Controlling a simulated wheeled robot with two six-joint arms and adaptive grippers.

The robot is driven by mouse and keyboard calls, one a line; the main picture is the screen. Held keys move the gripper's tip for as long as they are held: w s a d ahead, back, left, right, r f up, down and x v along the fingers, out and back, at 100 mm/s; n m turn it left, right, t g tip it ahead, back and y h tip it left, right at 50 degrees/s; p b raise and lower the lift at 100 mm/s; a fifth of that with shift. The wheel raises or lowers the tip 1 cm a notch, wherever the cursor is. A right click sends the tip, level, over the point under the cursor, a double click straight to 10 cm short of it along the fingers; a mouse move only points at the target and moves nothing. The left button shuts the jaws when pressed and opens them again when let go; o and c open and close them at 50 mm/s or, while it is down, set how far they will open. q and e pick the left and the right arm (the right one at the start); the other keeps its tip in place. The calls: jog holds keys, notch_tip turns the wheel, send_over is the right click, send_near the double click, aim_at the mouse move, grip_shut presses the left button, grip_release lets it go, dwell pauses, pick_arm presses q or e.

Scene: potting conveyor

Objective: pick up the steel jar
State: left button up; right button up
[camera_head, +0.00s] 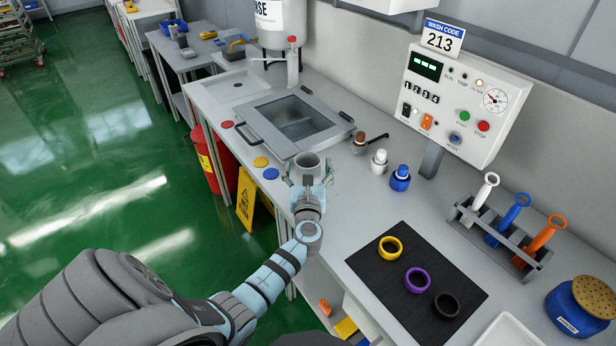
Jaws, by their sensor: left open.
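The steel jar (307,163), a grey open-topped cylinder, stands upright on the light grey worktop, in front of the sink basin. My left gripper (310,182) is at the jar's near side. Its open fingers reach along both sides of the jar and hide its lower part. I cannot tell whether the fingers touch it. My right gripper is not in view.
The lidded basin (345,121) is just behind the jar. Yellow (260,162) and blue (271,174) discs lie to its left. Small bottles (400,178) stand to its right. A black mat (365,265) with rings and a tool rack (490,236) are farther right.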

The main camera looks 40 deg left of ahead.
pick_arm(q)
jog(key=shift+w+a, duration=0.1)
jog(key=shift+c, duration=1.1)
jog(key=c, duration=1.2)
jog(key=shift+r, duration=0.15)
